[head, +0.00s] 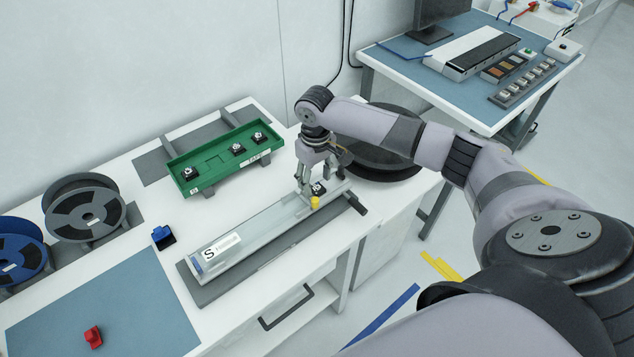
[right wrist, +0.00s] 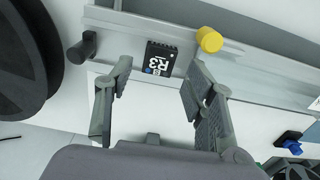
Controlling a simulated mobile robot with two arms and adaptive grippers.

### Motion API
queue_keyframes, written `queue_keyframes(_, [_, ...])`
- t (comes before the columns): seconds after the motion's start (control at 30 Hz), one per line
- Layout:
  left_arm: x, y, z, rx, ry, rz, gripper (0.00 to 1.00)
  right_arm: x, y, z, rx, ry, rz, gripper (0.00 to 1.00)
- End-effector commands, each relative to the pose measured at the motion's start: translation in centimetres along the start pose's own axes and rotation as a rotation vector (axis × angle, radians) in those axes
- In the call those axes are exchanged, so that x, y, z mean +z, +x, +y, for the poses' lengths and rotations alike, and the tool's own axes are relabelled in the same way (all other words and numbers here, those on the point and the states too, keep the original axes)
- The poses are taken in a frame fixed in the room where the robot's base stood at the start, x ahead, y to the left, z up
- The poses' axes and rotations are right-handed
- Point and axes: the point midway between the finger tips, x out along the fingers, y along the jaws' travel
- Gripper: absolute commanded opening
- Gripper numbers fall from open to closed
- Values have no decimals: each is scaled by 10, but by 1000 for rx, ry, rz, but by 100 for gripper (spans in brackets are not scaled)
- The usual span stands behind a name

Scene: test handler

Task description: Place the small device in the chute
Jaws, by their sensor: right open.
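The small device is a black square block marked R3 (right wrist: 159,60), and it also shows in the head view (head: 319,187). It sits in the chute (head: 258,232), a long pale metal channel on the table, at its right end near the yellow knob (head: 315,203). My right gripper (head: 309,191) is low over that end. In the right wrist view its fingers (right wrist: 157,80) are open, with the device between and just beyond the tips. I cannot tell whether a finger touches it. My left gripper is not in view.
A green tray (head: 222,168) behind the chute holds several similar devices. A large black reel (head: 385,165) stands close to my right arm. Two spools, a blue part (head: 162,237) and a red part (head: 93,337) are at left. The blue mat (head: 110,305) has free room.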

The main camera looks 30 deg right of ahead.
Motion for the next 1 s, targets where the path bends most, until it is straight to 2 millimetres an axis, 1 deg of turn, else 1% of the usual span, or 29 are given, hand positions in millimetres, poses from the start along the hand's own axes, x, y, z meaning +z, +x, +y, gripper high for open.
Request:
queue_keyframes(0.03, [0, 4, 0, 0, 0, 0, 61, -2, -10, 0, 0, 0, 6, 49])
queue_keyframes(0.3, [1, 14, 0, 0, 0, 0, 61, -1, -70, 1, 1, 2, 5, 49])
queue_keyframes(0.4, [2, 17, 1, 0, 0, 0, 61, -1, -88, 1, 3, 3, 4, 49])
queue_keyframes(0.5, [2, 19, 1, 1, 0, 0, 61, -1, -102, 1, 2, 2, 2, 49])
queue_keyframes(0.7, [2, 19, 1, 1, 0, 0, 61, 0, -112, 1, 3, 3, 0, 49])
queue_keyframes(1.0, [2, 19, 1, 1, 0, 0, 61, 0, -112, 1, 3, 3, 0, 49])
